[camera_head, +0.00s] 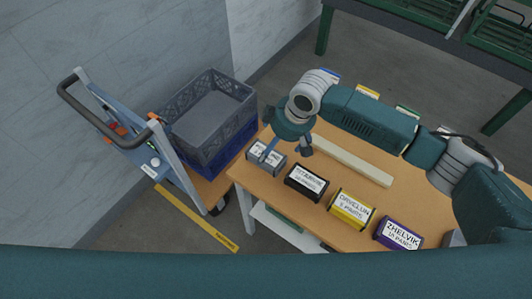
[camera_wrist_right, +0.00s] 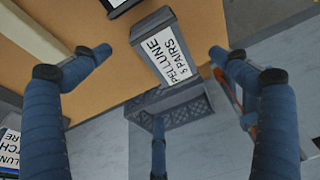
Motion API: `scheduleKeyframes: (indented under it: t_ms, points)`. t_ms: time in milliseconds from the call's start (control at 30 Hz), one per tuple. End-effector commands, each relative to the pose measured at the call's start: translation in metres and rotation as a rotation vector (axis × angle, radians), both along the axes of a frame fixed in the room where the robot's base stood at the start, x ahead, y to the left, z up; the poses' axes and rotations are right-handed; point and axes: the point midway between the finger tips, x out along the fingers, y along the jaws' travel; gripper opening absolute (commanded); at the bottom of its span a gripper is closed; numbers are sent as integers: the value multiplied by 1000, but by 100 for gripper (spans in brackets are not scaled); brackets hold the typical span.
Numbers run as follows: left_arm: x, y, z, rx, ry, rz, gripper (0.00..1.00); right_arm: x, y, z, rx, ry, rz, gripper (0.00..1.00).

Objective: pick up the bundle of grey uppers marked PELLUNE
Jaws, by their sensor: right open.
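The grey bundle with the white label PELLUNE 5 PAIRS (camera_wrist_right: 168,58) lies at the table's edge. In the head view the same bundle (camera_head: 273,161) is at the left end of the row, partly covered by my right gripper. My right gripper (camera_head: 284,144) is above it. In the right wrist view my right gripper (camera_wrist_right: 160,62) is open, with its fingers spread and the bundle showing between them. I see no finger closed on the bundle. My left gripper is not in view.
Black (camera_head: 306,183), yellow (camera_head: 351,208) and purple (camera_head: 398,232) bundles continue the row to the right. A pale strip (camera_head: 350,160) lies behind them on the wooden table. A trolley with a dark crate (camera_head: 208,112) stands left of the table.

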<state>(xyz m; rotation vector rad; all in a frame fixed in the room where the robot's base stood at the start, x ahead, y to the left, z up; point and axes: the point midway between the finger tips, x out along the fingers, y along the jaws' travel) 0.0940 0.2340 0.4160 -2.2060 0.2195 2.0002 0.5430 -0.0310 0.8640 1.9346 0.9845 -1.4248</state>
Motion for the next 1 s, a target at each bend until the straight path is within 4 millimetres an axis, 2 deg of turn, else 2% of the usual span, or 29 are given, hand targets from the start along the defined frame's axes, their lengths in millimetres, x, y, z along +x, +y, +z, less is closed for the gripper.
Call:
scheduleKeyframes:
  t_ms: [33,100,200,267,533,667,833,1000]
  points:
    - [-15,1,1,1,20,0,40,0,2,-5,-1,2,0,98]
    - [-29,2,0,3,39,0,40,2,3,-11,-1,0,1,98]
    - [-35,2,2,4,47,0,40,3,5,-16,-2,0,1,98]
    - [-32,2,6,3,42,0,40,4,7,-22,-2,0,0,98]
    - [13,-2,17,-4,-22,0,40,10,19,-57,-1,1,0,98]
    - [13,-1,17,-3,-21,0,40,11,20,-62,-1,-1,1,98]
    - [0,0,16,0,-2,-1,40,11,19,-62,-1,-1,2,98]
    - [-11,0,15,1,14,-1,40,11,19,-62,-1,-1,1,64]
